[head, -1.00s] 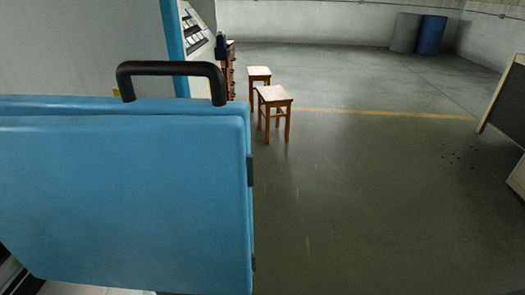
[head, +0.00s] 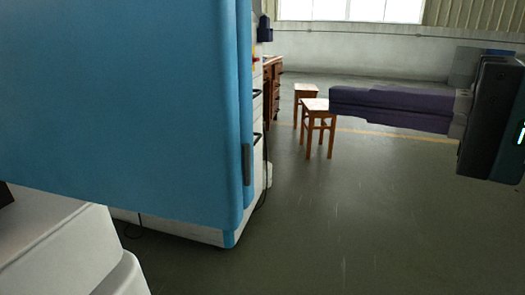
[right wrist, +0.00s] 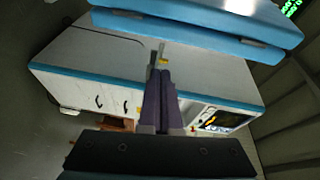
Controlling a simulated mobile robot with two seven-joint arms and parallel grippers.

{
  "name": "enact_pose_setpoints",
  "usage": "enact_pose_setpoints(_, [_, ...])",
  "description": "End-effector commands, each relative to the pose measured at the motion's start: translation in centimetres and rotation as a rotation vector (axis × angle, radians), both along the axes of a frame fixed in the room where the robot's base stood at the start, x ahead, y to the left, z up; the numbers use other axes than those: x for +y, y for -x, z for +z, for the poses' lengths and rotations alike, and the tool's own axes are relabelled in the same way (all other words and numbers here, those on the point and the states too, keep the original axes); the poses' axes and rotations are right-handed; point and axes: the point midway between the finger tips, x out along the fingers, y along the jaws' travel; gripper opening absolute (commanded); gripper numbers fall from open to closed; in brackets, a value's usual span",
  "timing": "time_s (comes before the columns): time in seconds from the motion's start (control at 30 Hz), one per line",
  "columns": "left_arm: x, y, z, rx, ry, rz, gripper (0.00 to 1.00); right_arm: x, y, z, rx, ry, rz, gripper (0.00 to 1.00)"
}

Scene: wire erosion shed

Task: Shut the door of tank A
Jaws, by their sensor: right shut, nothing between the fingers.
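A large blue door panel (head: 130,95) fills the left of the head view; no label on it can be read. It stands out from a white machine, with a small dark fitting on its right edge. In the right wrist view a blue panel (right wrist: 200,28) crosses the top, beyond the fingers. My right gripper (head: 333,101) comes in from the right in the head view, its purple fingers shut and empty, pointing left. In the picture a gap separates the fingertips from the panel edge. The fingers (right wrist: 160,75) also show in the right wrist view. My left gripper is not in view.
The white machine body with blue trim (right wrist: 85,65) spans the right wrist view, with a control screen (right wrist: 225,121) on it. Two wooden stools (head: 317,106) and a brown cabinet (head: 273,88) stand beyond the panel. The floor (head: 370,220) at the right is clear.

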Motion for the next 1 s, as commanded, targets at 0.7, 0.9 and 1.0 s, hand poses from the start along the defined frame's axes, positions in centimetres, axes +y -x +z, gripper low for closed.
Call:
enact_pose_setpoints(0.7, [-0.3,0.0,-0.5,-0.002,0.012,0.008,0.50,5.7,-7.2,0.6,0.029,-0.113,-0.036,0.00])
enact_pose_setpoints(0.9, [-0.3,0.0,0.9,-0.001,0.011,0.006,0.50,7.2,-6.1,0.8,0.032,-0.108,-0.033,0.00])
enact_pose_setpoints(1.0, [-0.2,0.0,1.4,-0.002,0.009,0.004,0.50,7.5,-5.1,0.7,0.032,-0.109,-0.034,0.00])
